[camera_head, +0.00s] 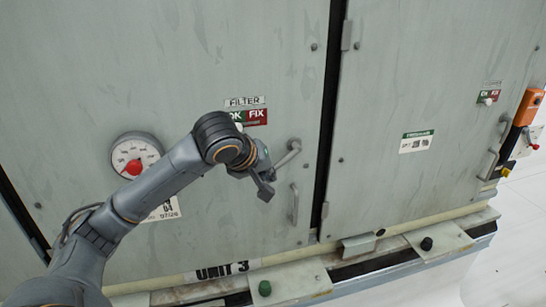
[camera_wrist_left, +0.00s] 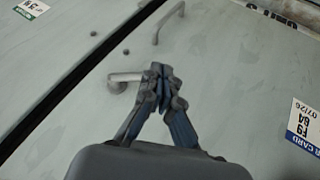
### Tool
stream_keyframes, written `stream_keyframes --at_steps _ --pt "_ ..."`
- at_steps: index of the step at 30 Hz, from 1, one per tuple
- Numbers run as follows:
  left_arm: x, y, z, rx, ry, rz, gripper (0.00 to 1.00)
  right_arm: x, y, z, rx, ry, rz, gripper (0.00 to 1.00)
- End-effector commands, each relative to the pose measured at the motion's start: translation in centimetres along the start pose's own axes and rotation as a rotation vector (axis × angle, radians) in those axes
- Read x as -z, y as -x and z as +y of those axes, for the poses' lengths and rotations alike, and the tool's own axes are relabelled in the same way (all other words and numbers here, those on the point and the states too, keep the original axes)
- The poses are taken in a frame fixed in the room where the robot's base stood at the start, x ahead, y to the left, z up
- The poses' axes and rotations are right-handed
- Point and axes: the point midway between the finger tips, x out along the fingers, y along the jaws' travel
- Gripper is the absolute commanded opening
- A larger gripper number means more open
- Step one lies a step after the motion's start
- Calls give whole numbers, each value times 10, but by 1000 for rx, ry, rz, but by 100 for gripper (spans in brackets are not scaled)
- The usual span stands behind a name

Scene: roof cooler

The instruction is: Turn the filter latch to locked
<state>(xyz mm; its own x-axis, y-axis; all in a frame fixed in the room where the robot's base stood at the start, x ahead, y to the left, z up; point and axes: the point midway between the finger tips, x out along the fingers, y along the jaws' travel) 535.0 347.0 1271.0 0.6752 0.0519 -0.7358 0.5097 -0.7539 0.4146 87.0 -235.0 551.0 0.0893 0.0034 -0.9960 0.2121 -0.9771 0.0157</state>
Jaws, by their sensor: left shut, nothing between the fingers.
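The filter latch (camera_head: 288,154) is a short grey lever on the left cabinet door, below and right of the FILTER label (camera_head: 245,101). In the head view it slants from upper right to lower left. In the left wrist view the latch (camera_wrist_left: 124,78) shows just left of my fingertips, its near end partly hidden by them. My left gripper (camera_head: 266,188) is shut and empty, left of and slightly below the latch. It also shows in the left wrist view (camera_wrist_left: 160,72). I cannot tell whether the fingers touch the lever. My right gripper is out of view.
A vertical door handle (camera_head: 294,204) sits just below the latch. A green and red OK/FIX plate (camera_head: 256,117) is partly behind my left arm. A round red-and-white gauge (camera_head: 136,156) is at left. A bench-like ledge (camera_head: 290,287) with knobs runs below the doors.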

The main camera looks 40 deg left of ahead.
Motion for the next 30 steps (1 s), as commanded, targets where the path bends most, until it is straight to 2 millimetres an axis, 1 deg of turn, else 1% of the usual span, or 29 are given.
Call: stream_keyframes --at_steps 1,3,4,7,9,11,14,17,27,30 --pt "26 19 0 -1 68 37 0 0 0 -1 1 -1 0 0" --pt "48 39 0 -7 157 62 0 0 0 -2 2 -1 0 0" --pt "56 46 0 -10 189 69 0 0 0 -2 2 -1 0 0" --pt "72 64 -1 -18 266 88 0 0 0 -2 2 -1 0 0" --pt "78 70 -1 -22 294 92 0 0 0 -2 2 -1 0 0" --pt "80 69 -2 -22 304 93 0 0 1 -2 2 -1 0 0" --pt "81 60 -1 -21 307 90 0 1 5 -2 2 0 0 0" --pt "82 44 -1 -20 306 89 0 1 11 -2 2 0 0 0" --pt "90 -27 1 -21 305 90 0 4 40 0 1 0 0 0" --pt "79 -39 5 -23 302 90 0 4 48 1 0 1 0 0"
